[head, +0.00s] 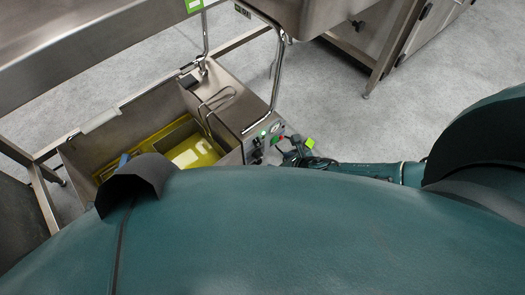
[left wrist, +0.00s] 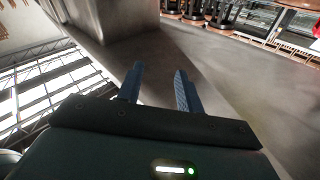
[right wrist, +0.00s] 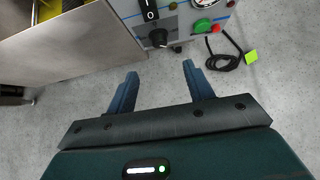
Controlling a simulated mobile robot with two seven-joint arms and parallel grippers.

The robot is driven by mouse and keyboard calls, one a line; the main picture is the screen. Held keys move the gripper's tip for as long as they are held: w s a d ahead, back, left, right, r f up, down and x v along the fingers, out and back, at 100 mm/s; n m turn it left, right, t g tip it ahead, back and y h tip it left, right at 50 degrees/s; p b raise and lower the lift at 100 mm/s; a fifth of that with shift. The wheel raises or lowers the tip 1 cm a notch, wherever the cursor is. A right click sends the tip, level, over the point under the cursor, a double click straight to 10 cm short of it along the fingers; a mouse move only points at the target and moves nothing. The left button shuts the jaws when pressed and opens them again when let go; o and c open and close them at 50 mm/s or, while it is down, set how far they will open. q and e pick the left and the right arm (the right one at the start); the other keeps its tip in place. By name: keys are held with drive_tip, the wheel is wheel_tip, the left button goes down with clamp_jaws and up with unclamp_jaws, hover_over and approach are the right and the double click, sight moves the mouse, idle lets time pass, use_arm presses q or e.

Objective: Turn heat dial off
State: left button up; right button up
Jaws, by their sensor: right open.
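The heat dial (right wrist: 158,38) is a round black knob on the grey control panel, below a black rocker switch (right wrist: 148,10) in the right wrist view. My right gripper (right wrist: 159,70) is open and empty, its two blue fingers pointing at the panel with the dial just beyond and between them, apart from both. In the head view the panel (head: 264,135) is on the fryer's right side, and the right gripper is partly hidden beside it. My left gripper (left wrist: 158,78) has its fingers apart with nothing between them. The dial's marking is too small to read.
A green button (right wrist: 202,25) and a red button (right wrist: 215,28) sit right of the dial. A black cord (right wrist: 222,60) with a yellow-green tag (right wrist: 250,57) hangs close by. The steel fryer (head: 82,155) holds yellow oil (head: 194,155). Grey floor (head: 330,105) is open to the right.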

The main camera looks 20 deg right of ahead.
use_arm(q)
drive_tip(key=shift+w+d+r+t+h+b, duration=0.3)
drive_tip(key=shift+r+h+b, duration=0.3)
drive_tip(key=shift+b, duration=1.4)
drive_tip(key=shift+w+d+r+t+h+b, duration=0.25)
drive_tip(key=shift+r+t+h+b, duration=0.3)
drive_tip(key=shift+b, duration=1.45)
use_arm(e)
drive_tip(key=x, duration=1.3)
use_arm(q)
drive_tip(key=shift+f, duration=0.1)
use_arm(e)
drive_tip(key=shift+c, duration=0.4)
use_arm(q)
drive_tip(key=shift+a, duration=0.1)
use_arm(e)
drive_tip(key=c, duration=0.7)
